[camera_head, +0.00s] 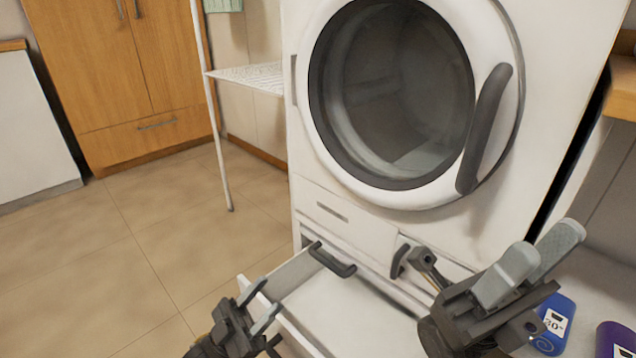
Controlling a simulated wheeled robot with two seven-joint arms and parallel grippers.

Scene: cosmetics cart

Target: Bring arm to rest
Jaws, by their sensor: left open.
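My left gripper (262,303) is at the bottom of the view, left of centre, with its two fingers apart and nothing between them. It is beside the left side of a pulled-out white drawer (340,308) low on a white washing machine (365,222). My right gripper (533,262) is at the lower right, in front of the machine, its grey fingers pointing up and right. The fingers overlap from this angle, so any gap is hard to judge. I see no object in it. Most of both arms is outside the view.
The round machine door (390,90) is closed. A white drying rack (250,77) and a wooden cabinet (120,80) are behind at left. The tiled floor (150,250) at left is clear.

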